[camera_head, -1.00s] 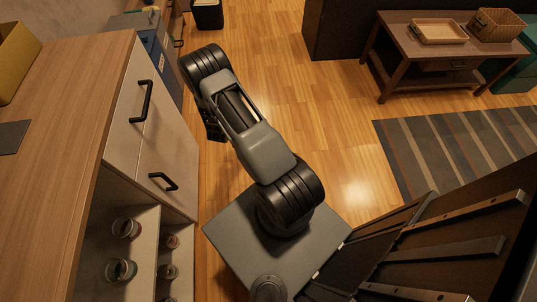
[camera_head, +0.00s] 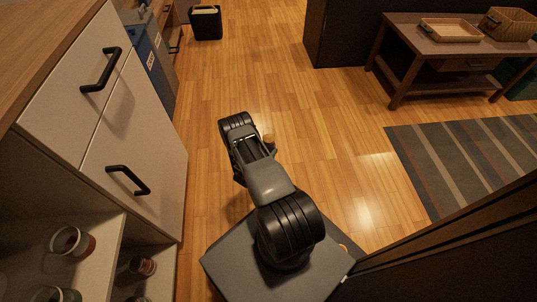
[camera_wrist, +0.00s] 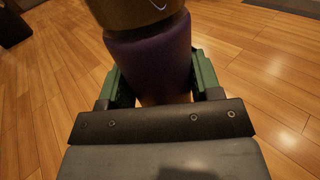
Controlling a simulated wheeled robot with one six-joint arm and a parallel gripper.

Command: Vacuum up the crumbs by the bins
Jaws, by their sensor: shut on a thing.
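My gripper (camera_wrist: 157,78) has green fingers, closed on both sides of a thick purple cylinder (camera_wrist: 150,55) with a tan-brown end. I cannot tell for sure that it is the vacuum. Its tan end (camera_head: 269,138) shows just past my arm in the head view, above open floor; most of it is hidden. A blue bin (camera_head: 150,52) with a label stands at the upper left, with a grey bin beside it. A black bin (camera_head: 206,24) with a pale top stands at the far top. I see no crumbs.
A white drawer cabinet (camera_head: 130,135) with black handles and shelved jars is close on the left. A wooden table (camera_head: 410,52) with a tray and basket stands at the upper right, near a striped rug (camera_head: 470,160). The wooden floor between is clear.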

